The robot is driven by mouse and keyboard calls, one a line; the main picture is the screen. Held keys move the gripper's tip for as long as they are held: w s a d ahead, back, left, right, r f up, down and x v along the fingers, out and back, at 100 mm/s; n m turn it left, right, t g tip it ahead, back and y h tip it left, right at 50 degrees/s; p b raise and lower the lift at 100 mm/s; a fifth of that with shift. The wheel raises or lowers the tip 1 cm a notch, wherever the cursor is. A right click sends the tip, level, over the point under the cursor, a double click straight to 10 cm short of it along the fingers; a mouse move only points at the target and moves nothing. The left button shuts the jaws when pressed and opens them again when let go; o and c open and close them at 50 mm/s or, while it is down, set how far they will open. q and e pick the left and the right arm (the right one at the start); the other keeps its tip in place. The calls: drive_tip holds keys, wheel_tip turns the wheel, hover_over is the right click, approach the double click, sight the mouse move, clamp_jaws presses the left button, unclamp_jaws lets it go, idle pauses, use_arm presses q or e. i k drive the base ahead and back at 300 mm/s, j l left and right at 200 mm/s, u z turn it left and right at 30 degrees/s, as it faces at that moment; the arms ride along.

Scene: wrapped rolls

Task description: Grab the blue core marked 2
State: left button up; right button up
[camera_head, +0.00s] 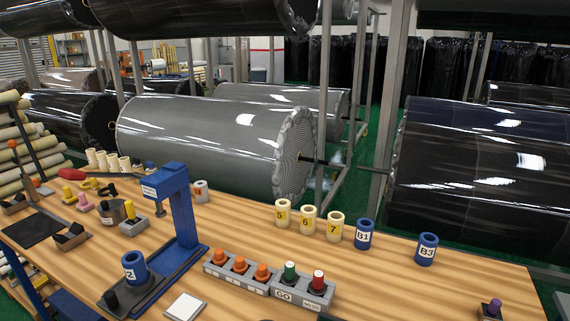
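The blue core marked 2 (134,268) stands upright on a dark plate (150,290) at the front left of the wooden table. Its label faces me and its hollow top is open. Two other blue cores stand upright farther right, one marked B1 (364,235) and one that reads B3 (427,249). Neither of my grippers shows in this view, and nothing is seen touching the core marked 2.
A blue press stand (178,205) rises just right of the core. A grey button box (300,289) and a white square (184,306) lie nearby. Yellow cores (307,220) stand behind. Table space at right is mostly clear. Large wrapped rolls (210,140) hang beyond the table.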

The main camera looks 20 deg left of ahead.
sight(134, 267)
drive_tip(key=u, duration=1.55)
drive_tip(key=i+j, duration=0.4)
drive_tip(key=j, duration=0.2)
drive_tip(key=i+j+z, duration=0.1)
drive_tip(key=j, duration=0.25)
drive_tip(key=i, duration=0.1)
